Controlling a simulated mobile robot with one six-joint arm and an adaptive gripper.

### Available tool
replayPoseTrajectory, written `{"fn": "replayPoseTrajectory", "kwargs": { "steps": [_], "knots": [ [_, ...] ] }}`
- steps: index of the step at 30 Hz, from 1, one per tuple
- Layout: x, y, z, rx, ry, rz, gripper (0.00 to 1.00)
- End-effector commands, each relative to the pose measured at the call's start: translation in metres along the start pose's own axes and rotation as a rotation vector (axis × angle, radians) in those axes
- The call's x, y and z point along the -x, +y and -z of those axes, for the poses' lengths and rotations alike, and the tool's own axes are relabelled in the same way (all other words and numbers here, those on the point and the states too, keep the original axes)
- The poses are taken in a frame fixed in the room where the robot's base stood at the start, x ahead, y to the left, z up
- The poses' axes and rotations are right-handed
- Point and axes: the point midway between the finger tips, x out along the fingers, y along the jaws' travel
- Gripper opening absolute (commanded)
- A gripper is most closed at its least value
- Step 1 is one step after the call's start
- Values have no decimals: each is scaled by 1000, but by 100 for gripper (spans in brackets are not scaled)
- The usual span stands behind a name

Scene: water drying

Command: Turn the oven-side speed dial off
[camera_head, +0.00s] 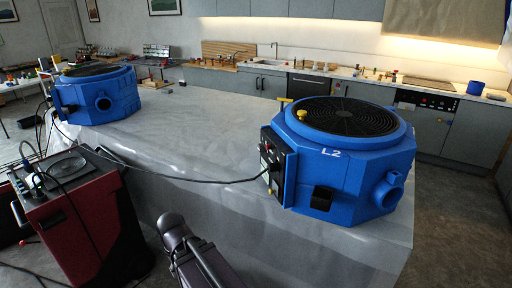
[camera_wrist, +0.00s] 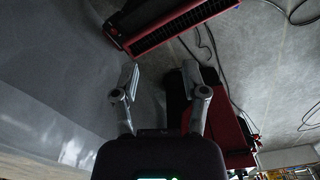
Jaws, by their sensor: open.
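Two blue air-mover units stand on the plastic-covered counter. The near right one (camera_head: 345,165), marked L2, has a black round grille on top and a dark control panel (camera_head: 271,158) on its left face, seen at a slant. The dial on that panel is too small to make out. The other blue unit (camera_head: 100,98) is at the far left end, with a dark panel on its left side. My gripper (camera_wrist: 162,82) is open and empty in the wrist view, pointing toward the floor area, away from both units. My arm shows at the bottom of the head view.
A red cart (camera_head: 75,215) with a black top stands at the left, and a black cable (camera_head: 190,180) runs from it across the counter to the L2 unit. Kitchen cabinets and a dark oven control panel (camera_head: 428,101) line the back wall. The counter's middle is largely clear.

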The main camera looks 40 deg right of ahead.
Motion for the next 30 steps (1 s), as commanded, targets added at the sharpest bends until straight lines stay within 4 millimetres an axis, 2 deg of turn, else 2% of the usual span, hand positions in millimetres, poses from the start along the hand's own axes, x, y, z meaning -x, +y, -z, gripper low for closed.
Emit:
{"fn": "replayPoseTrajectory", "kwargs": {
  "steps": [7, 8, 10, 11, 16, 20, 23, 30],
  "knots": [
    [0, 0, 0, 0, 0, 0, 57],
    [0, 0, 0, 0, 0, 0, 60],
    [0, 0, 0, -1, 0, -1, 81],
    [0, 1, 1, -3, 0, -3, 85],
    [1, 11, 10, -43, -4, -46, 85],
    [3, 33, 25, -127, -6, -131, 85],
    [7, 56, 42, -218, -3, -230, 85],
    [32, 128, 88, -508, 56, -545, 85]
  ]
}}
